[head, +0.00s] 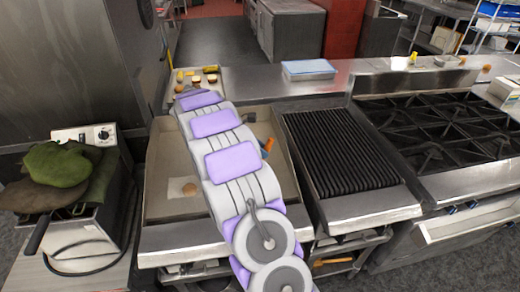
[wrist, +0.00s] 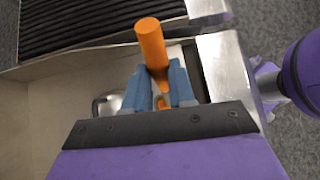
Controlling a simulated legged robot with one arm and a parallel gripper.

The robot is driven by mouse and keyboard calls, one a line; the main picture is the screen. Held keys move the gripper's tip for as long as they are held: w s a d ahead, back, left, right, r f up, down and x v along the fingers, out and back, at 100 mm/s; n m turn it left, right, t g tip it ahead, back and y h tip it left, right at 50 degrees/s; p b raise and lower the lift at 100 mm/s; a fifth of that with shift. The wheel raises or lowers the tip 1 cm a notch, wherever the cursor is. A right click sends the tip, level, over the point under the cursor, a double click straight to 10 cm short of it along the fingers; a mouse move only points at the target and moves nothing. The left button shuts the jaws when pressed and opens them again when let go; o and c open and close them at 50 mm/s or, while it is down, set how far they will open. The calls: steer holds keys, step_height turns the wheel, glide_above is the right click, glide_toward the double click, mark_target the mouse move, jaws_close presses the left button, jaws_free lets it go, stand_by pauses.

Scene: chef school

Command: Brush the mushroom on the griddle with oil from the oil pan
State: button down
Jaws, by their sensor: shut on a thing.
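The griddle (head: 165,150) is the wide beige plate at centre-left in the head view. A small brown-tan round piece, seemingly the mushroom (head: 189,189), lies on its left front part. My arm reaches across the griddle and hides much of it. In the wrist view my gripper (wrist: 158,88) is shut on an orange handle (wrist: 151,42), seemingly the brush. The handle's tip (head: 268,146) shows beside my arm at the griddle's right side. The brush end is hidden. A shiny metal object (wrist: 108,104), possibly the oil pan, lies left of my fingers.
A black ribbed grill (head: 340,150) stands right of the griddle, then a burner stove (head: 440,130). A fryer with green mitts (head: 58,165) stands left. A blue-topped box (head: 308,69) and small food pieces (head: 195,77) are on the back ledge. The griddle's left side is mostly clear.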

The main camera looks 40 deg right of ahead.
stand_by(0.4)
step_height(320, 180, up, 7)
steer(key=p, duration=0.7)
stand_by(0.9)
